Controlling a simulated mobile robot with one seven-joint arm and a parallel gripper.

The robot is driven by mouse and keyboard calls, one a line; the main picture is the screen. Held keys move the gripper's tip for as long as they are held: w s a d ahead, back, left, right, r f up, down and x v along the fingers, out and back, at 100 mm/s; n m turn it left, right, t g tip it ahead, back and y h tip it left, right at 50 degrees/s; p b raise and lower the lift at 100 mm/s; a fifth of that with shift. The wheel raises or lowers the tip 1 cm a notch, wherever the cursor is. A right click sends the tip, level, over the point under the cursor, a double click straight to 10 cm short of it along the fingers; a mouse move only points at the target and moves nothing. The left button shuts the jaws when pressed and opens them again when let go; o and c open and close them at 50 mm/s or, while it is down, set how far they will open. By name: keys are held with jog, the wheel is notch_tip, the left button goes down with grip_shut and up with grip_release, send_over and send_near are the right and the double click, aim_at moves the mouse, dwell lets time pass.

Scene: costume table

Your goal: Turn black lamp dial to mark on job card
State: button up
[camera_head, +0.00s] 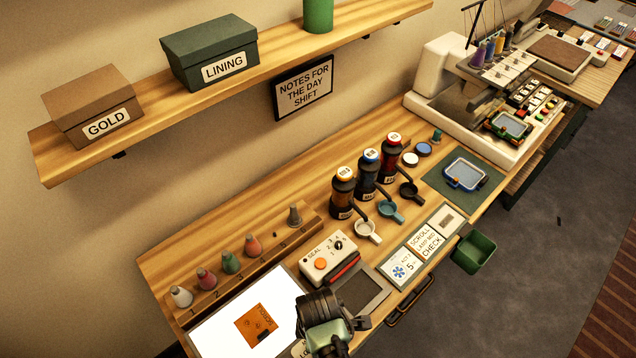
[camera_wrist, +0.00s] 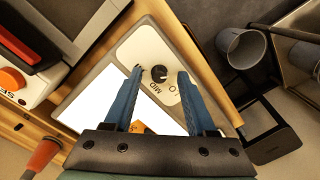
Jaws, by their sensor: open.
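The black lamp dial (camera_wrist: 159,73) sits on the pale control strip (camera_wrist: 137,47) of the lit lamp panel, in the wrist view. The marks MID and LO show beside it, upside down; any other mark is hidden or unclear, and the dial's pointer is too small to read. My gripper (camera_wrist: 160,76) is open, its blue fingers on either side of the dial; I cannot tell whether they touch it. In the head view my arm hides the dial and the fingertips. The job card (camera_head: 430,243) appears to read SCROLL, LAMP MID, CHECK.
The lamp panel's bright surface (camera_head: 215,330) holds an orange pattern piece (camera_head: 262,325). A sealer box (camera_head: 328,258) with an orange button and small knob stands behind my gripper. Bottles and cups stand to the right; a green bin (camera_head: 474,252) hangs at the front edge.

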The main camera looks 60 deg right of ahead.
jog(key=shift+f, duration=0.1)
grip_shut()
dwell(0.6)
jog(key=m+p, duration=0.2)
jog(key=m, duration=0.3)
jog(key=shift+w+m+p, duration=0.1)
jog(key=shift+m+p, duration=0.2)
jog(key=shift+p, duration=0.1)
jog(key=m+p, duration=0.2)
jog(key=m, duration=0.4)
jog(key=m+p, duration=0.1)
jog(key=m, duration=0.5)
jog(key=shift+m+p, duration=0.3)
jog(key=shift+m, duration=0.1)
jog(key=m+p, duration=0.1)
jog(key=m, duration=0.4)
jog(key=shift+m, duration=0.3)
